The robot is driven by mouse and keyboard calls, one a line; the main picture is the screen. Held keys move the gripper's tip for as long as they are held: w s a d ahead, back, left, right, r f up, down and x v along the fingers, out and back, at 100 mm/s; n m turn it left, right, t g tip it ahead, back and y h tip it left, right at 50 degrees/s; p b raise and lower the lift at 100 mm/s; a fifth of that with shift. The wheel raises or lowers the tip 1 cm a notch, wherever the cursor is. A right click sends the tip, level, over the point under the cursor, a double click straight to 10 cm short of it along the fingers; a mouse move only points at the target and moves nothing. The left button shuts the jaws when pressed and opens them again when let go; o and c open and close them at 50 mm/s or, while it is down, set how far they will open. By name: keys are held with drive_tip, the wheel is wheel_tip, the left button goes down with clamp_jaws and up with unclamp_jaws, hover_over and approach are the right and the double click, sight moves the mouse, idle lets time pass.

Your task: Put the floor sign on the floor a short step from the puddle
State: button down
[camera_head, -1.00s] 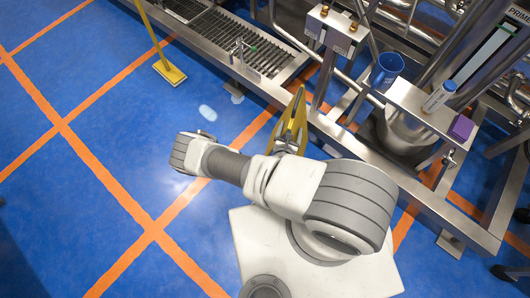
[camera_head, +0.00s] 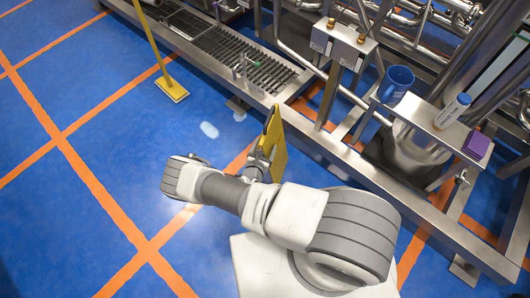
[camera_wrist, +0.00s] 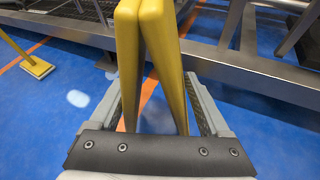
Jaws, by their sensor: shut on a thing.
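The yellow floor sign (camera_head: 274,143) stands upright in my gripper (camera_head: 260,163), beside the steel frame. In the wrist view the sign (camera_wrist: 150,50) rises between the two fingers of my gripper (camera_wrist: 158,105), which is shut on it. Its two panels are close together at the top and a little apart lower down. In the head view its lower end is partly hidden by my arm. The puddle shows as a pale patch (camera_head: 209,130) on the blue floor, left of the sign; it also shows in the wrist view (camera_wrist: 78,98).
A yellow mop or broom (camera_head: 172,88) stands on the floor at upper left. The steel frame with a drain grate (camera_head: 225,40) runs along the right. A blue mug (camera_head: 395,85), a bottle (camera_head: 452,111) and a purple block (camera_head: 477,145) sit on a steel ledge. Blue floor on the left is clear.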

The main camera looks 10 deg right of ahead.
wheel_tip(320, 180, down, 3)
drive_tip(key=shift+f+b, duration=0.2)
drive_tip(key=shift+b, duration=0.7)
unclamp_jaws()
drive_tip(key=shift+s, duration=0.1)
